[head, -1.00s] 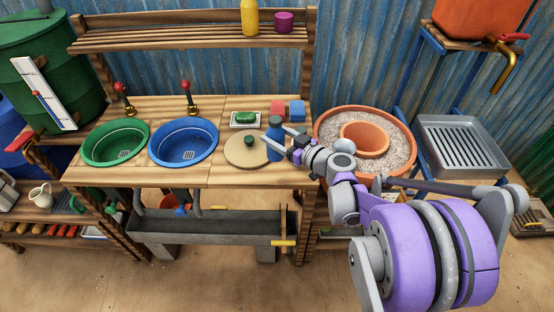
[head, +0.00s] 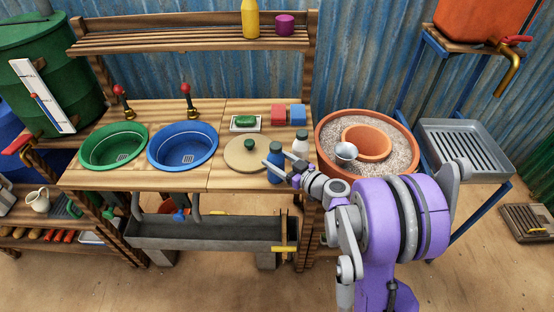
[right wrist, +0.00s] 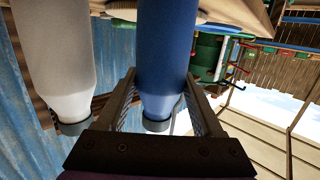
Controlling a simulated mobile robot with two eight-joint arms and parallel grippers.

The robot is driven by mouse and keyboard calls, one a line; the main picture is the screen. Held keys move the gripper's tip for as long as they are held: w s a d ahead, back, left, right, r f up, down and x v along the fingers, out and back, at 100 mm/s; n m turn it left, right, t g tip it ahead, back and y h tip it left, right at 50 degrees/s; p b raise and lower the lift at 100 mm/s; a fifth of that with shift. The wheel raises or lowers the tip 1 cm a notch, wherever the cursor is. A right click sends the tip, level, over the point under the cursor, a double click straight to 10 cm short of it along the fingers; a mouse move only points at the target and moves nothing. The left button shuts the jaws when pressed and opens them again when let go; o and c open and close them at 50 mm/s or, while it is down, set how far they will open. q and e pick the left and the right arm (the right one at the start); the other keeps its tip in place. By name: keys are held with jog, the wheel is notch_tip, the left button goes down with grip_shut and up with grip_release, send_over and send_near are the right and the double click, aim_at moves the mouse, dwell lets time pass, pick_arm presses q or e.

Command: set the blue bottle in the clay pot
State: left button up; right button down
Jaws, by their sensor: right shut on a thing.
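The blue bottle (head: 275,167) is near the front edge of the wooden counter, beside the round board. My right gripper (head: 277,169) is shut on it. In the right wrist view the blue bottle (right wrist: 166,55) shows upside down between the two fingers (right wrist: 160,105), its dark cap end near the gripper's base. I cannot tell whether its base touches the counter. The clay pot (head: 325,128) stands right of the counter; it is a wide terracotta pot with pale gravel and a smaller terracotta pot (head: 375,137) inside. My left gripper is not in view.
A white bottle (head: 301,146) stands close to the right of the blue one; it also shows in the right wrist view (right wrist: 52,60). A round board (head: 240,155) with a green knob lies to the left. Red (head: 278,115) and blue (head: 298,114) blocks stand behind.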

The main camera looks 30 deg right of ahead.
jog(key=shift+c, duration=0.2)
grip_release()
jog(key=shift+r, duration=0.1)
